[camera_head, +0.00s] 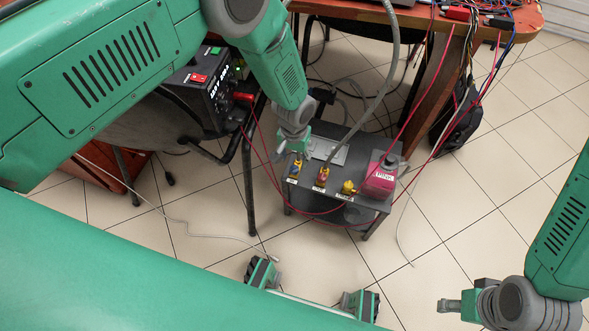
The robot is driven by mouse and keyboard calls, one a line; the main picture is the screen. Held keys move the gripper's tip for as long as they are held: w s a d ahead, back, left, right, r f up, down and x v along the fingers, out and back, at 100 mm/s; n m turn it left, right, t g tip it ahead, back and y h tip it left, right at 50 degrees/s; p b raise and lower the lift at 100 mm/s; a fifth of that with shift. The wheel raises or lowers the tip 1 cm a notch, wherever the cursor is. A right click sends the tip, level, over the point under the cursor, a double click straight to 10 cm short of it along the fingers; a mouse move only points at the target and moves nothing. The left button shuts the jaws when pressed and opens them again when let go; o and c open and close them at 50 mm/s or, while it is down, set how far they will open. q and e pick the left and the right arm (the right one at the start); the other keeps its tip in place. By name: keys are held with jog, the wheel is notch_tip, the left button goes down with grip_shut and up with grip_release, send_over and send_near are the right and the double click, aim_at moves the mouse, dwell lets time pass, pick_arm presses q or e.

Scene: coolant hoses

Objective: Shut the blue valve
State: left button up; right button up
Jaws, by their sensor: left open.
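The blue valve (295,171), blue with some yellow, stands at the left end of a row of fittings on a small dark grey cart (313,198). My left gripper (296,153) reaches down from above, just over the blue valve. It is open; its fingers are small in view, and I cannot tell whether they touch the valve. The gripper hides part of the valve's top, so the handle's position is unclear. My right gripper (452,305) is at the lower right, over the floor and away from the cart; its opening cannot be made out.
A red fitting (322,177), a yellow fitting (348,187) and a pink box (380,181) stand to the right. A grey hose (380,92) and thin red cables pass over the cart. A black power unit (207,92) is left; a wooden table (440,27) is behind. The right floor is mostly clear.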

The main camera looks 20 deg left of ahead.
aim_at(295, 169)
pick_arm(q)
notch_tip(295, 169, down, 6)
jog(key=shift+d+r+b, duration=0.1)
jog(key=shift+r+b, duration=0.15)
jog(key=shift+b, duration=0.65)
grip_shut()
